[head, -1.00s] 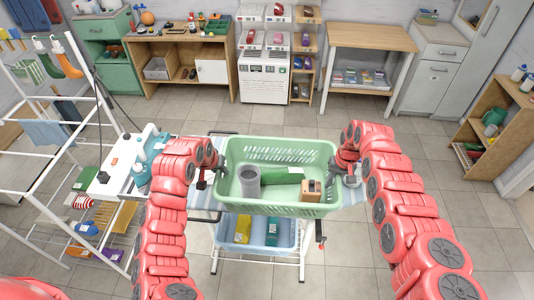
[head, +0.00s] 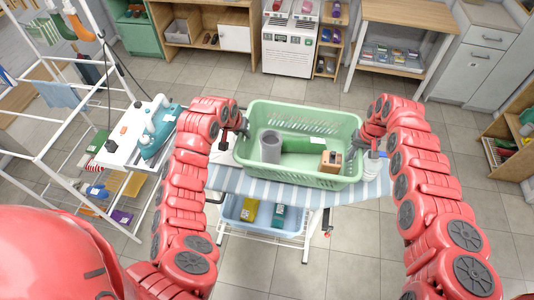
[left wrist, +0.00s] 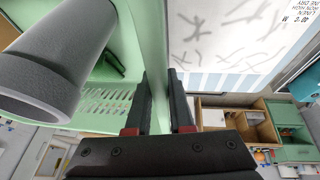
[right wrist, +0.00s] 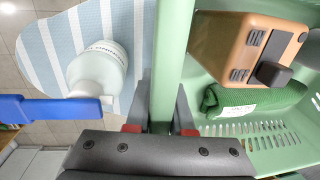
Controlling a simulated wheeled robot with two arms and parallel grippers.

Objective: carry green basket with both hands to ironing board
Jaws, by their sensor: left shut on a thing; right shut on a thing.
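The green basket (head: 300,178) is at the ironing board (head: 232,183), which has a blue-and-white striped cover. I cannot tell whether it rests on the board or hangs just above it. It holds a grey cylinder (head: 270,148), a green rolled cloth (head: 303,145) and a brown box (head: 332,161). My left gripper (left wrist: 160,103) is shut on the basket's left rim, which runs between its fingers. My right gripper (right wrist: 160,105) is shut on the right rim. In the head view both hands are partly hidden by my arms.
A white spray bottle (head: 373,168) with a blue trigger (right wrist: 45,109) stands on the board right of the basket. An iron (head: 160,127) is on a white surface at left, near a drying rack (head: 60,115). A blue bin (head: 262,215) sits below. Floor is clear at right.

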